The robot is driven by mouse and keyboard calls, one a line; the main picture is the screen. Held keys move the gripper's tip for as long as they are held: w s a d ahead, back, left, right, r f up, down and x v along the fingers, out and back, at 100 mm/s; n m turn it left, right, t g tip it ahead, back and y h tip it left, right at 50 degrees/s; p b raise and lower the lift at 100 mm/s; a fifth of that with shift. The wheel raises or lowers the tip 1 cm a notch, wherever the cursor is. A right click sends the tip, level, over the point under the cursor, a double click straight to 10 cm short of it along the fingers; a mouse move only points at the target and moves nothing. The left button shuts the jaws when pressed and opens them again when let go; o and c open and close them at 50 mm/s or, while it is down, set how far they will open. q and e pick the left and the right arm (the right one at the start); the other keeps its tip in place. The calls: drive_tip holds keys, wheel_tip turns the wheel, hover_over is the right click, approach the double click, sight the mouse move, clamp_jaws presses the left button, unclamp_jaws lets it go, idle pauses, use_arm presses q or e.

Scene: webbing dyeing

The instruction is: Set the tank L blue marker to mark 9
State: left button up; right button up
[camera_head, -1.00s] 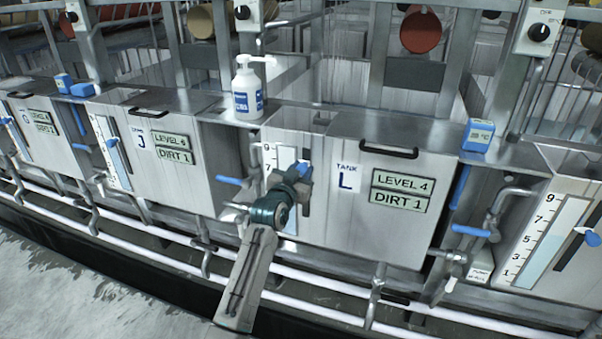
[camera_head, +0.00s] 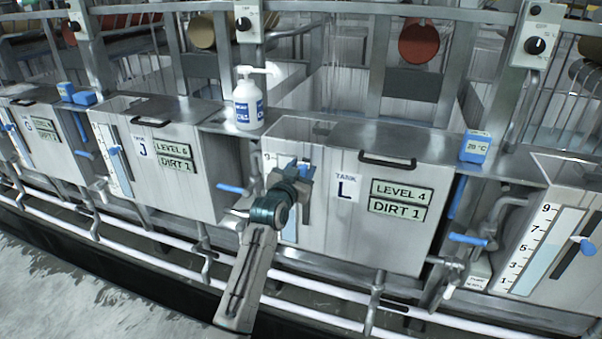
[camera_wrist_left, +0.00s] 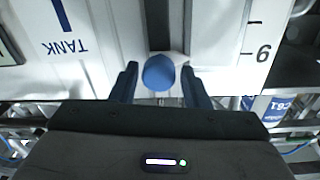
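Tank L (camera_head: 330,215) has a white front with an "L" label (camera_head: 346,187). Its level scale (camera_head: 268,160) is left of the label and mostly hidden behind my left gripper (camera_head: 298,172). In the left wrist view the picture is upside down, so the 9 (camera_wrist_left: 263,53) reads like a 6. The blue marker (camera_wrist_left: 159,72) is a round knob between the fingers of my left gripper (camera_wrist_left: 160,82), with small gaps on both sides. It is near the height of the 9; exact alignment is unclear. My right gripper is not in view.
A white pump bottle (camera_head: 248,103) stands on the ledge above, to the left. A blue temperature box (camera_head: 476,147) sits at right. Blue-handled valves (camera_head: 467,239) and white pipes (camera_head: 330,317) run near the tank fronts. Tank J (camera_head: 165,180) is to the left.

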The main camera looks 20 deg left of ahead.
use_arm(q)
drive_tip(key=shift+o, duration=0.4)
drive_tip(key=shift+f, duration=0.15)
drive_tip(key=shift+s, duration=0.1)
drive_tip(key=s+b, duration=0.1)
drive_tip(key=s, duration=0.9)
drive_tip(key=shift+s+a, duration=0.35)
drive_tip(key=shift+a, duration=0.1)
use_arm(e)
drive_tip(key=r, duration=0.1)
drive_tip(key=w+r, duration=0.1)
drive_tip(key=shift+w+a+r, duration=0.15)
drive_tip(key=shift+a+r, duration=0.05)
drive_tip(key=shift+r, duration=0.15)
use_arm(q)
drive_tip(key=shift+f, duration=0.1)
